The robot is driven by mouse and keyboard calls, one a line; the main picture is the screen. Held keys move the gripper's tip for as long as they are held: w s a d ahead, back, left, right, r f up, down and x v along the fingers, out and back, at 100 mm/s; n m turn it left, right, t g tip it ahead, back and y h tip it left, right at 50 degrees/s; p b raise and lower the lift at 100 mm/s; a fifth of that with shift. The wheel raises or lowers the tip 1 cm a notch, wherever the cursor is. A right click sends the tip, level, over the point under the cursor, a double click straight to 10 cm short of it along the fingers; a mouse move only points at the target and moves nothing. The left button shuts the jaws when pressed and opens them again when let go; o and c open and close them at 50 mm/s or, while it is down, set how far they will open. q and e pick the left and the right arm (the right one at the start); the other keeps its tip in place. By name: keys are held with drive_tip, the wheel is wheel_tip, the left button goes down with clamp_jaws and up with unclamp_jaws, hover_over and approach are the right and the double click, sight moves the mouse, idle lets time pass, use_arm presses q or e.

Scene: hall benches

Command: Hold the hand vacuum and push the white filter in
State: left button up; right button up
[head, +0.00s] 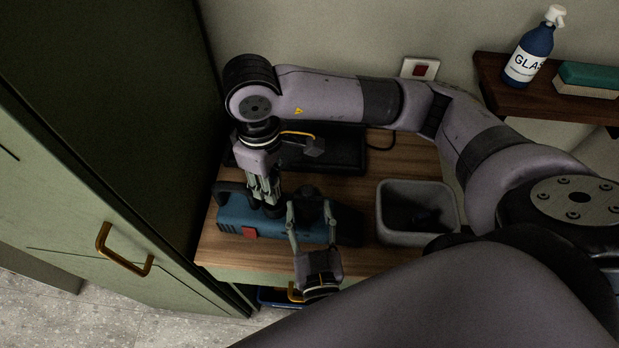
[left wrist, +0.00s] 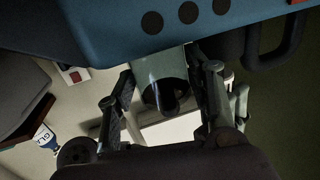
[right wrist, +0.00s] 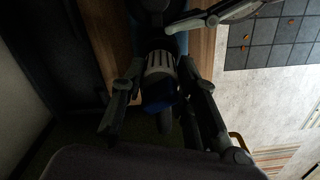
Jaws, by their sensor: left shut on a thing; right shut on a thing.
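The blue hand vacuum (head: 234,222) lies on the bench, its black loop handle (left wrist: 285,45) at the left end in the head view. My left gripper (head: 311,205) comes from the front and is shut on a dark part on top of the vacuum. My right gripper (head: 265,200) points down over the body between the handle and my left gripper. In the right wrist view, it is shut on a pale ribbed piece, seemingly the white filter (right wrist: 160,63), against the vacuum. The filter's lower end is hidden, so I cannot tell its depth.
A grey bin (head: 385,222) with a dark thing inside stands right of the vacuum. A black tray (head: 345,150) is behind it. A shelf (head: 495,95) holds a blue spray bottle (head: 530,55) and a sponge-like block (head: 588,78). A green cabinet (head: 60,190) closes off the left.

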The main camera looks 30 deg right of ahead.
use_arm(q)
clamp_jaws()
drive_tip(key=o, duration=1.2)
unclamp_jaws()
drive_tip(key=shift+o, duration=0.2)
drive_tip(key=shift+s, duration=0.1)
drive_tip(key=v, duration=1.1)
drive_tip(key=shift+s+a, duration=0.25)
drive_tip(key=shift+s, duration=0.1)
drive_tip(key=shift+s, duration=0.1)
use_arm(e)
drive_tip(key=shift+s, duration=0.1)
